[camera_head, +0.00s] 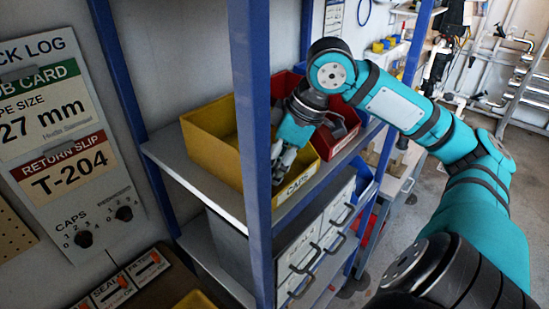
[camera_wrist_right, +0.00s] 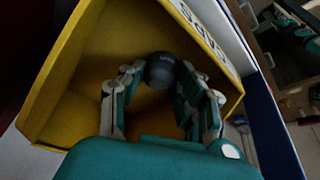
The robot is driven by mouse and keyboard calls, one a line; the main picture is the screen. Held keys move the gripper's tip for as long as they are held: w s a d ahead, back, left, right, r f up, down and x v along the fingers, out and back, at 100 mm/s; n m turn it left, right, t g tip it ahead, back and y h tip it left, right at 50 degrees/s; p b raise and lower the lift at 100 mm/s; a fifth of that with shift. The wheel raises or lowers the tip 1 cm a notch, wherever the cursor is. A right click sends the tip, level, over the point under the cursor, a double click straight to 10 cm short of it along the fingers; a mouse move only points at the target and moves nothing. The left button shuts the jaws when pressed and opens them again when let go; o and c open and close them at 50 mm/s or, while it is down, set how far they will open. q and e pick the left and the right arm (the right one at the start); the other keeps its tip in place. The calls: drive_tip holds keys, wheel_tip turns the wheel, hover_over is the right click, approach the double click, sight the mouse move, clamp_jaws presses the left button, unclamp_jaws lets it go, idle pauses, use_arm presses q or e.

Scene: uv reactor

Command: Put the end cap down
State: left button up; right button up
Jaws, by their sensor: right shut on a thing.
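The end cap (camera_wrist_right: 160,70) is a small dark grey round piece in the right wrist view. My right gripper (camera_wrist_right: 161,88) is shut on it, with a finger on each side. Beyond the cap is the inside of the yellow bin (camera_wrist_right: 60,75), whose front label reads CAPS. In the head view my right gripper (camera_head: 277,178) points down at the yellow bin (camera_head: 212,155), near its front and beside the blue post. The cap is hard to make out there. I cannot tell whether it touches the bin floor. My left gripper is not in view.
A red bin (camera_head: 345,138) with dark parts stands right of the yellow one on the grey shelf (camera_head: 180,160). A blue rack post (camera_head: 252,150) rises close to my gripper. Drawers (camera_head: 318,245) sit below. A board (camera_head: 60,130) hangs at left.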

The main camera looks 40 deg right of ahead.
drive_tip(key=shift+s+f, duration=0.1)
drive_tip(key=shift+f, duration=0.05)
drive_tip(key=o, duration=0.8)
drive_tip(key=shift+o, duration=0.2)
drive_tip(key=shift+r, duration=0.4)
drive_tip(key=v, duration=1.1)
drive_tip(key=shift+r, duration=0.35)
